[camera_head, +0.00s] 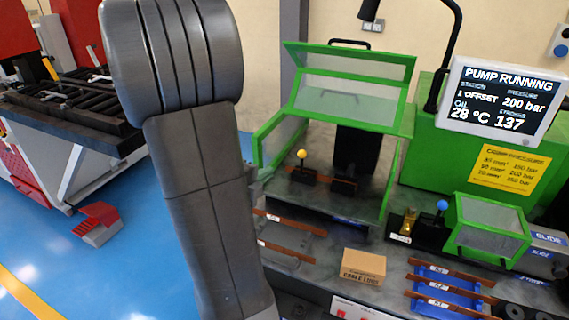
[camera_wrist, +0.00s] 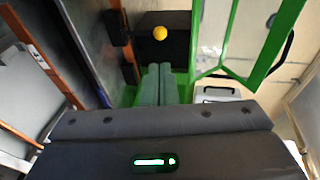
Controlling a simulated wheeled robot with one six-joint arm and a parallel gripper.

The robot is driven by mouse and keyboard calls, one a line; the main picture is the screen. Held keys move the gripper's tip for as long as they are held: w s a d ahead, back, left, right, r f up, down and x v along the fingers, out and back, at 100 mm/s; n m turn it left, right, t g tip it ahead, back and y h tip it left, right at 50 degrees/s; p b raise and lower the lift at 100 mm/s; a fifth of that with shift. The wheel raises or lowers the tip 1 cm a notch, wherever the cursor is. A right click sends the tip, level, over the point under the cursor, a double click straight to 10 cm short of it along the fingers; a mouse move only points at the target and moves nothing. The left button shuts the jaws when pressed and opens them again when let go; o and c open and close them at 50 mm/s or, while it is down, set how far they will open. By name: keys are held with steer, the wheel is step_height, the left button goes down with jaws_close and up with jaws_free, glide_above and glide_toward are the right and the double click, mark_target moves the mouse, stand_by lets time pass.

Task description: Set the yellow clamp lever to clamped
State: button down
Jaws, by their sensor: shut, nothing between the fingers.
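The yellow clamp lever (camera_head: 302,154) has a round yellow knob on a short dark stem. It stands roughly upright inside the green-framed station in the head view. In the wrist view its yellow knob (camera_wrist: 160,33) shows just beyond my fingertips, in front of a dark block; its stem is not clear there. My gripper (camera_wrist: 159,68) is shut and empty, its two grey-green fingers side by side and pointing towards the knob. A gap shows between fingertips and knob in that picture. In the head view my arm hides most of the gripper, left of the lever.
The green-framed clear guard (camera_head: 350,90) stands tilted up over the station. A blue-knobbed lever (camera_head: 442,206), a small cardboard box (camera_head: 363,267) and copper bars on a blue rack (camera_head: 447,292) are to the right. The screen (camera_head: 503,100) reads PUMP RUNNING, 200 bar.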

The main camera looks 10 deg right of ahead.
mark_target(300, 151)
steer(key=p+x, duration=0.2)
steer(key=x, duration=1.1)
steer(key=shift+w+d+f, duration=0.15)
steer(key=shift+w+d, duration=0.1)
steer(key=shift+d, duration=0.05)
steer(key=shift+p, duration=0.35)
steer(key=shift+w+d+r+g+p, duration=0.2)
steer(key=shift+r+g+p, duration=0.15)
steer(key=shift+p, duration=0.35)
steer(key=shift+w+d+r+g+y+p, duration=0.15)
steer(key=shift+w+g+y+p, duration=0.2)
steer(key=shift+y+p, duration=0.25)
steer(key=shift+w+d, duration=0.45)
steer(key=shift+w, duration=0.25)
steer(key=shift+w+d+b, duration=0.55)
steer(key=shift+w+b, duration=0.05)
steer(key=shift+w, duration=0.15)
steer(key=shift+r, duration=0.15)
